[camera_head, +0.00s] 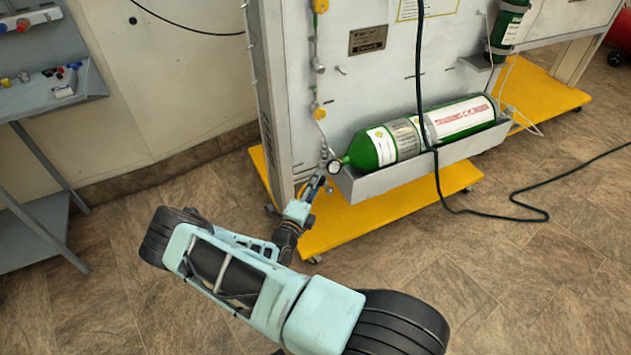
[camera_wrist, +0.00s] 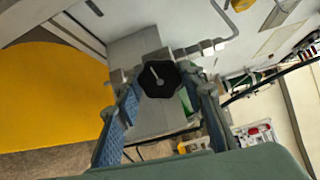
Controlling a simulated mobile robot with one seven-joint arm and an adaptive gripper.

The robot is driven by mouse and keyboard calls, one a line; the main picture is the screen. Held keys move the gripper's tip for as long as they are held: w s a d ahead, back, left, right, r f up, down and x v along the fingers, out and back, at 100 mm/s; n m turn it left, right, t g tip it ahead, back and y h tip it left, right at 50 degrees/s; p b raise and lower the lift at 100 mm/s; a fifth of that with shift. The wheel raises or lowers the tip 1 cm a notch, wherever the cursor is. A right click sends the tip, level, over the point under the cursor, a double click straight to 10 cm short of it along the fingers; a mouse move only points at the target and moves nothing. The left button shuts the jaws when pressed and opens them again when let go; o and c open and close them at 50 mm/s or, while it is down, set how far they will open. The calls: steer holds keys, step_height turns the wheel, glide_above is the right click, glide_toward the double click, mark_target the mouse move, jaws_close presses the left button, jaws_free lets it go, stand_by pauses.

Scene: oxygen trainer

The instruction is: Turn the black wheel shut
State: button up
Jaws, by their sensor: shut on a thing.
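The black wheel (camera_wrist: 160,78) shows near the middle of the wrist view, a many-sided knob with a pale mark on its face. My gripper (camera_wrist: 160,82) has one finger on each side of it and is shut on it. In the head view my gripper (camera_head: 318,183) is at the left end of the green cylinder (camera_head: 370,150), beside a round gauge (camera_head: 335,167). The wheel cannot be made out there. The cylinder lies in a grey tray (camera_head: 400,176) on the panel.
The panel stands on a yellow base (camera_head: 370,218). A black cable (camera_head: 440,190) hangs in front of the cylinder and runs over the floor. A grey bench (camera_head: 45,95) stands at the left. The brown floor in front is mostly clear.

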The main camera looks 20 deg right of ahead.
steer(key=m+p, duration=0.6)
steer(key=m, duration=1.3)
steer(key=shift+m, duration=0.3)
stand_by(0.4)
steer(key=o, duration=1.2)
steer(key=shift+c, duration=0.2)
